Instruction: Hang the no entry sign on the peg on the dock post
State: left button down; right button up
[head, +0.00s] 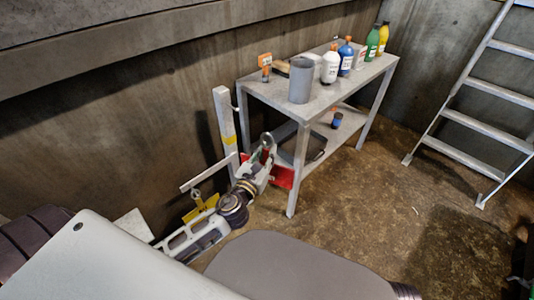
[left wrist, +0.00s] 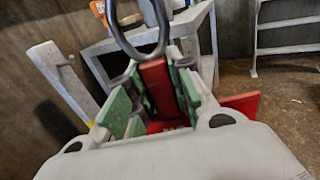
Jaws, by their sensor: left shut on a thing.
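My left gripper (head: 262,162) is shut on the red no entry sign (head: 284,177), beside the shelf's near left leg. In the left wrist view, the green finger pads (left wrist: 152,108) stand on both sides of a red part of the sign (left wrist: 158,88). A dark grey loop (left wrist: 140,38) rises above the red part. The sign's face is mostly hidden by the gripper. The pale dock post (head: 224,115) with a yellow band stands left of the gripper, and a small peg (head: 235,108) sticks out near its top. The post also shows in the left wrist view (left wrist: 60,82). The sign is apart from the peg.
A metal shelf table (head: 262,92) stands right of the post, with a grey cup (head: 301,80) and several bottles on top. A yellow piece (head: 200,208) is near a pale bar (head: 207,173). A ladder (head: 465,105) leans at right. The floor between is clear.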

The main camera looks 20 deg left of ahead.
pick_arm(q)
jog(key=shift+w+d+r, duration=0.1)
jog(key=shift+w+d, duration=0.2)
jog(key=shift+w, duration=0.15)
jog(key=shift+w+r, duration=0.1)
jog(key=shift+r, duration=0.35)
jog(key=shift+w+r, duration=0.45)
jog(key=shift+r, duration=0.25)
jog(key=w+r+n+y, duration=0.1)
jog(key=w+r+y, duration=0.1)
jog(key=w+r, duration=0.55)
jog(key=w+a+f+n+g+y, duration=0.1)
jog(key=a+f+n+g+y, duration=0.2)
jog(key=a+f+n+y, duration=0.3)
jog(key=a+f+y, duration=0.2)
jog(key=a+f, duration=0.3)
jog(key=f, duration=0.1)
jog(key=shift+a+f+g+y, duration=0.25)
jog(key=shift+f+g+y, duration=0.05)
jog(key=shift+f+y, duration=0.1)
pick_arm(e)
jog(key=shift+w+d+f, duration=0.1)
jog(key=shift+d+f, duration=0.15)
pick_arm(q)
jog(key=shift+w, duration=0.1)
pick_arm(e)
jog(key=shift+r, duration=0.1)
